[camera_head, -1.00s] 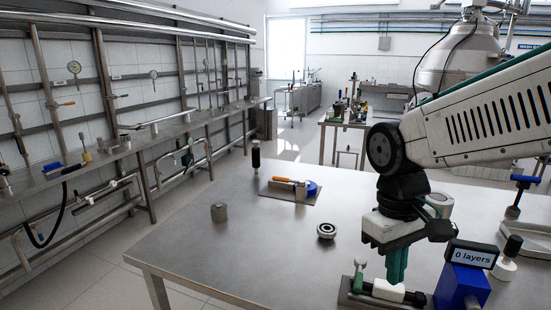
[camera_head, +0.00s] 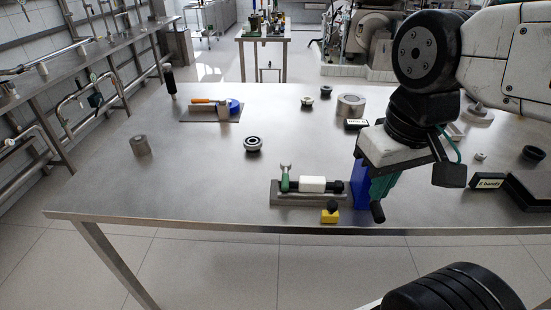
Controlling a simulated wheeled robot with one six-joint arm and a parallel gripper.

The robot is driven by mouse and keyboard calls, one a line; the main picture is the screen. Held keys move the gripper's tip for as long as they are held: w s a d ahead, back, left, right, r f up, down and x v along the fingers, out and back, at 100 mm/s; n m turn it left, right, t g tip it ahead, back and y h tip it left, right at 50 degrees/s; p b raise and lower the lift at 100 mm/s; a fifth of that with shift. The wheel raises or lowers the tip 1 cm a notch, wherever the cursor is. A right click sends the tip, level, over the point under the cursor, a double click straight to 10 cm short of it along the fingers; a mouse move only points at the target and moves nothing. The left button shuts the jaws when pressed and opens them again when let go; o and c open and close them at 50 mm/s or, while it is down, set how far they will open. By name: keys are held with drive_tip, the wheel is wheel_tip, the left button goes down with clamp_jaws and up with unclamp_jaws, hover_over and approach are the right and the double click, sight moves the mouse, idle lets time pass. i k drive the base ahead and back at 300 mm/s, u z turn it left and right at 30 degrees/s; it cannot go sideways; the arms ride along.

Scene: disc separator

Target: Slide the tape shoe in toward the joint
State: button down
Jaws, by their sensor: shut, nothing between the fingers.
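A grey fixture base (camera_head: 290,200) lies near the table's front edge. On it sit a green fitting (camera_head: 285,180), a white block (camera_head: 312,184) and a black piece (camera_head: 334,187) in a row. A small yellow block with a black knob (camera_head: 330,216) stands at the front right of the base. I cannot tell for sure which part is the tape shoe. My gripper (camera_head: 378,209) is shut and empty, pointing down to the right of the fixture, beside a blue block (camera_head: 359,184). The arm hides part of the blue block. Fingertip contact with the block is unclear.
A dark ring (camera_head: 253,144), a metal cylinder (camera_head: 141,146) and a tray with an orange-handled tool (camera_head: 203,101) lie to the left. A wide metal ring (camera_head: 351,106) stands behind. Small labels and dark blocks (camera_head: 530,190) lie right.

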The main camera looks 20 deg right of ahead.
sight(331, 215)
drive_tip(key=u, duration=1.6)
drive_tip(key=k, duration=0.95)
drive_tip(key=z, duration=1.6)
